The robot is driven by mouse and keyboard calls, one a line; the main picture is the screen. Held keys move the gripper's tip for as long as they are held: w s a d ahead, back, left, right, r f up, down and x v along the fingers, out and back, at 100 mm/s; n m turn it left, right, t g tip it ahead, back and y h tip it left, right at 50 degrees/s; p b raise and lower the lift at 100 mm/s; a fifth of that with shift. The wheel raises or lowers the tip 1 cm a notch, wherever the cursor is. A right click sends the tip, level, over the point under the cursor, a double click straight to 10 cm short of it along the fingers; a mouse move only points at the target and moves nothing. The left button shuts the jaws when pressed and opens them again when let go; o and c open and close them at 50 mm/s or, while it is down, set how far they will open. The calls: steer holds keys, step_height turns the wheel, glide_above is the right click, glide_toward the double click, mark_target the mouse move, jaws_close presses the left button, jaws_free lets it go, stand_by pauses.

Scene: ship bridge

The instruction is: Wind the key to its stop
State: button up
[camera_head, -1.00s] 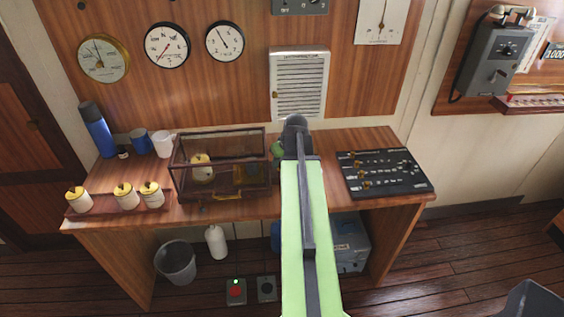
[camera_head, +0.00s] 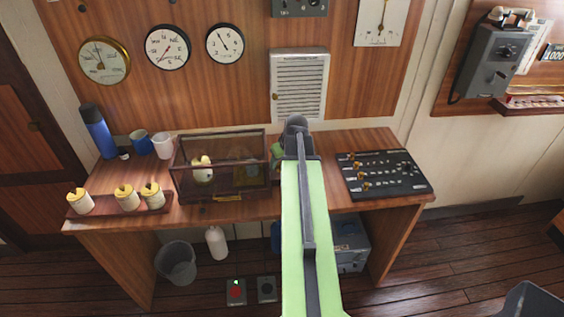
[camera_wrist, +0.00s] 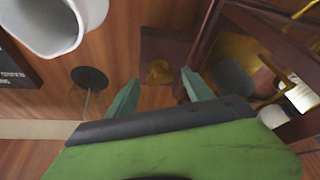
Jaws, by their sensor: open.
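A small brass piece (camera_wrist: 158,72), which looks like the key, sits on a dark brown wooden block (camera_wrist: 165,48) in the wrist view. My gripper (camera_wrist: 158,90) is open, with one green finger on each side of that piece and a gap to both. I cannot tell whether the fingertips are level with it in height. The key's turning angle is too blurred to read. In the head view my arm hides the key and block; only a little of the wrist (camera_head: 277,152) shows beside the arm.
A glass case (camera_head: 222,198) with a dark wooden frame stands close to one finger; its edge (camera_wrist: 205,40) shows in the wrist view. A pale cup (camera_wrist: 55,25), a black round cable outlet (camera_wrist: 89,77) and a black panel (camera_head: 385,172) lie on the other side.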

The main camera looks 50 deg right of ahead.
steer(key=p+v, duration=1.4)
steer(key=v, duration=0.2)
steer(key=shift+r, duration=0.3)
steer(key=shift+s+f, duration=0.1)
steer(key=shift+s, duration=0.05)
steer(key=shift+c, duration=0.4)
